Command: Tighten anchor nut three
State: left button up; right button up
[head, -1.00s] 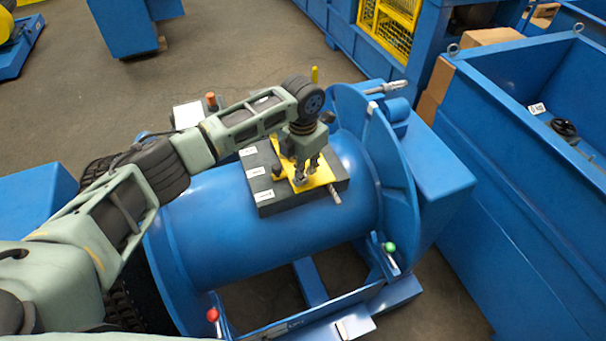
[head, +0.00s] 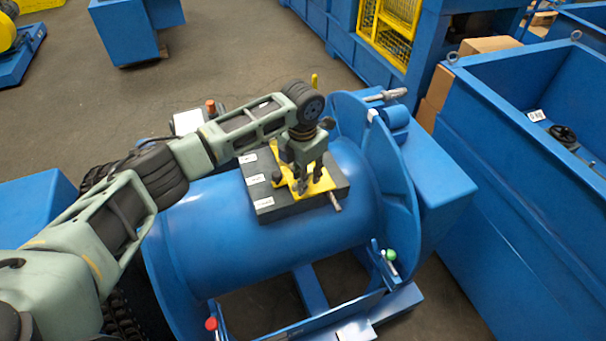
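A dark block (head: 262,187) with several white labels along its left edge sits on top of a blue drum (head: 225,222). A yellow bracket (head: 322,187) lies on the block, with a small dark knob or nut (head: 277,177) at its left. My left gripper (head: 303,188) points down onto the bracket from above. Its fingertips are at or just above the bracket and partly cover it. I cannot tell whether they hold a nut. No anchor nut can be singled out as number three. My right gripper is not in view.
A blue flange (head: 397,170) stands at the drum's right end. A green-knobbed lever (head: 390,255) and a red-knobbed lever (head: 211,324) are in front. A large blue bin (head: 500,150) stands at right. Open floor (head: 230,60) lies behind.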

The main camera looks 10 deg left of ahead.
pick_arm(q)
jog(key=shift+r, duration=0.1)
notch_tip(320, 180, up, 12)
jog(key=shift+s, duration=0.15)
dwell(0.5)
